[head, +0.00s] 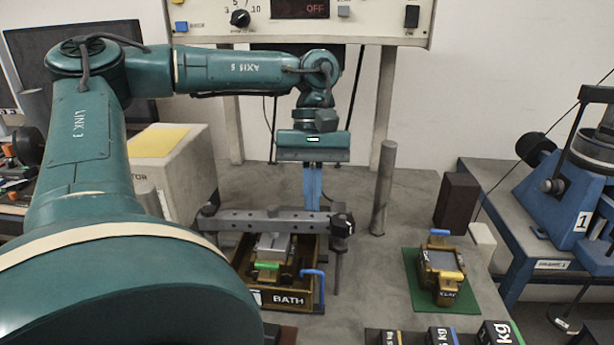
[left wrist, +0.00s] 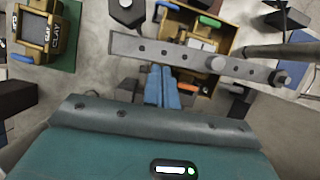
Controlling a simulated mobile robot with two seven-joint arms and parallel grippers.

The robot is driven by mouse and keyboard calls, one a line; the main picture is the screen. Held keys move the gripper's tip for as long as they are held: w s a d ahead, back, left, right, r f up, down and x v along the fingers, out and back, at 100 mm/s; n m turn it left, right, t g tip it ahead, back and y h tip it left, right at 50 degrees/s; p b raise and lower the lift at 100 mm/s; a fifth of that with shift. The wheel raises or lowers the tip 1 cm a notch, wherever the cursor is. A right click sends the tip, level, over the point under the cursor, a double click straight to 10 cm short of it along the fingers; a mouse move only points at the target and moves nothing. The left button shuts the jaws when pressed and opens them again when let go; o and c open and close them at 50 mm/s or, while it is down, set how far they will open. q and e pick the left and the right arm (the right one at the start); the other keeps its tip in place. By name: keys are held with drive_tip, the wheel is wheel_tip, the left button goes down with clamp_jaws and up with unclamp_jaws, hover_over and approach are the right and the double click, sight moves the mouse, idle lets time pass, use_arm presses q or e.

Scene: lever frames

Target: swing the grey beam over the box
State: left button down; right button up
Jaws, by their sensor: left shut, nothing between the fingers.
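The grey beam (head: 265,221) is a flat bar with holes. It lies level across the view, crossing above the back part of the brown box marked BATH (head: 293,299). It also spans the left wrist view (left wrist: 195,58), with the box (left wrist: 228,38) below it. A dark knob (head: 342,224) sits at its right end in the head view. My left gripper (head: 312,205) points down with its blue fingers shut and empty, on the beam's far side. Its fingertips (left wrist: 160,72) are close to the beam's edge; I cannot tell if they touch. My right gripper is not in view.
A grey post (head: 383,190) stands right of the beam. Weights (head: 500,334) line the front edge. A dark block (head: 457,203) stands at right. The bench between post and dark block is clear.

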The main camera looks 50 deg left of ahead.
use_arm(q)
drive_tip(key=shift+s+d+m, duration=0.35)
drive_tip(key=shift+d+m, duration=0.15)
drive_tip(key=shift+d, duration=0.1)
drive_tip(key=v, duration=1.3)
drive_tip(key=shift+w, duration=0.15)
